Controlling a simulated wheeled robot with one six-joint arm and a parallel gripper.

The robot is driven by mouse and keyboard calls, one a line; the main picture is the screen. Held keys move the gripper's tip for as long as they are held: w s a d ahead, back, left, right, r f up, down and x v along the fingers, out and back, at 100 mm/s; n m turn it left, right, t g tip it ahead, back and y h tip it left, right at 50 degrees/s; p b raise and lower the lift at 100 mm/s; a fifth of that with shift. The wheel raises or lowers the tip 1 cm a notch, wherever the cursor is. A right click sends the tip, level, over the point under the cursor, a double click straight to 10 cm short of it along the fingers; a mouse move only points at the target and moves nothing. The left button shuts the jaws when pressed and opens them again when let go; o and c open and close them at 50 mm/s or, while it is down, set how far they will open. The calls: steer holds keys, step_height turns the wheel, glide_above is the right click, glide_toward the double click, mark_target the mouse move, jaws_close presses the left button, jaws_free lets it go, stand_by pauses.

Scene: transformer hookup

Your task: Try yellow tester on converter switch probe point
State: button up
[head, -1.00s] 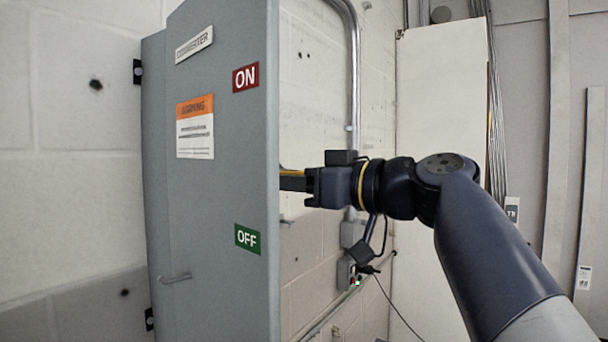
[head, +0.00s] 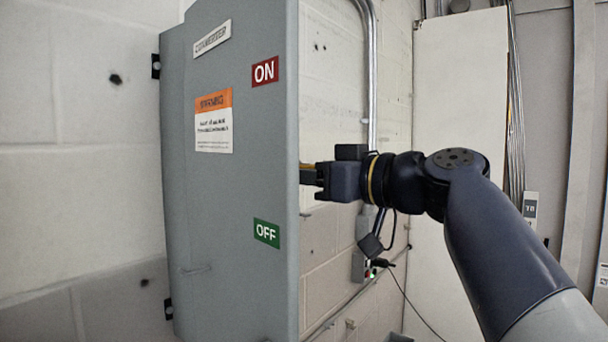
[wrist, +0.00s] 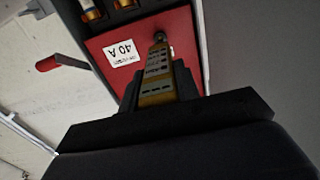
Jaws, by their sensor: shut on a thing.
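The converter switch (head: 235,200) is a grey wall box, with its lettered front at the left of the head view. My gripper (head: 318,174) is at the box's right edge, shut on the yellow tester (wrist: 158,78). In the head view only a sliver of the tester (head: 307,168) shows; the rest is hidden behind the box edge. In the wrist view the tester points at a red panel (wrist: 112,50) with a "40 A" label. Its tip is at or just short of a small round metal point (wrist: 160,37); I cannot tell whether they touch.
A red-handled lever (wrist: 60,63) sticks out left of the red panel. Brass-ended fuses (wrist: 92,13) sit above it. A conduit (head: 372,80) and a small outlet box with a cable (head: 362,265) are on the wall behind my arm.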

steer(key=shift+w+a, duration=0.3)
steer(key=shift+a, duration=0.1)
stand_by(1.6)
steer(key=shift+s+d+b, duration=0.3)
steer(key=shift+d+b, duration=0.15)
steer(key=shift+b, duration=0.1)
steer(key=shift+b+v, duration=1.1)
steer(key=shift+v, duration=1.85)
steer(key=shift+a, duration=0.1)
